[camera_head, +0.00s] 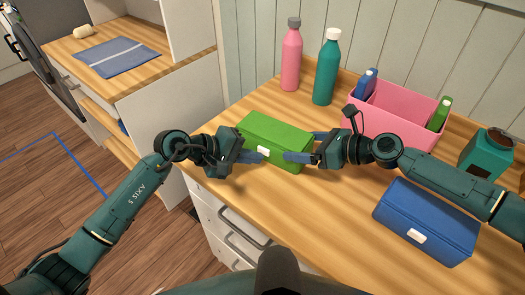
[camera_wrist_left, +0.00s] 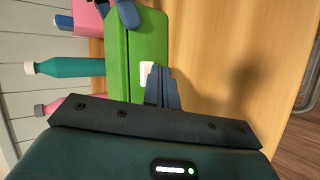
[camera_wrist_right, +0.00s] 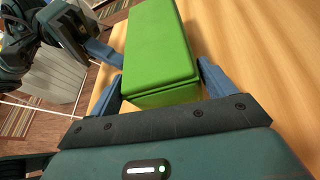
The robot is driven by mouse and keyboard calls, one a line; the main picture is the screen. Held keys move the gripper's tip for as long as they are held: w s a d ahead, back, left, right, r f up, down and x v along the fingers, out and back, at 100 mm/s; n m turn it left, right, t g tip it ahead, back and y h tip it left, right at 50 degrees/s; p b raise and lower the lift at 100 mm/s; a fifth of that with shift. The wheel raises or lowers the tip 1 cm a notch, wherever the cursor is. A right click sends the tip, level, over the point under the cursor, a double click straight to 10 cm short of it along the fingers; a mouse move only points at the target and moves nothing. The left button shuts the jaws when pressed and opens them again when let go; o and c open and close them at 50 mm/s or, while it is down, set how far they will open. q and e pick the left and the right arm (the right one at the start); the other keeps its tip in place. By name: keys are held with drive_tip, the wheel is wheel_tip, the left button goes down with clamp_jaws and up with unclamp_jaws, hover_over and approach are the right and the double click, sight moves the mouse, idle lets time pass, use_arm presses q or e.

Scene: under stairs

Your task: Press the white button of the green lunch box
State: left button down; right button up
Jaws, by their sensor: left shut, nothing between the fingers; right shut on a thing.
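The green lunch box (camera_head: 276,132) stands on the wooden counter, and its white button (camera_head: 263,151) is on the front long face. My left gripper (camera_head: 258,157) is shut and empty, its fingertips right at the button. In the left wrist view the tips (camera_wrist_left: 156,70) lie beside the white button (camera_wrist_left: 146,72); I cannot tell whether they touch it. My right gripper (camera_head: 306,147) is shut on the right end of the box, one finger on each long side. The right wrist view shows the box's end (camera_wrist_right: 162,92) between the fingers; the button is hidden there.
A blue lunch box (camera_head: 428,222) lies at the right front. Pink (camera_head: 291,60) and teal (camera_head: 327,72) bottles stand at the back. A teal jar (camera_head: 483,158) is far right. The counter's front middle is clear.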

use_arm(q)
drive_tip(key=shift+w+d, duration=0.25)
drive_tip(key=shift+w, duration=0.15)
use_arm(e)
drive_tip(key=shift+s+f, duration=0.1)
drive_tip(key=shift+f, duration=0.05)
idle(0.9)
use_arm(q)
drive_tip(key=shift+s+a, duration=0.45)
drive_tip(key=shift+s, duration=0.35)
drive_tip(key=shift+s+a, duration=0.4)
drive_tip(key=shift+s, duration=0.35)
drive_tip(key=shift+s+a, duration=0.45)
drive_tip(key=shift+s, duration=0.25)
drive_tip(key=shift+s+a, duration=0.4)
drive_tip(key=shift+s, duration=0.35)
use_arm(e)
drive_tip(key=o, duration=1)
drive_tip(key=shift+o, duration=0.2)
drive_tip(key=shift+d, duration=0.15)
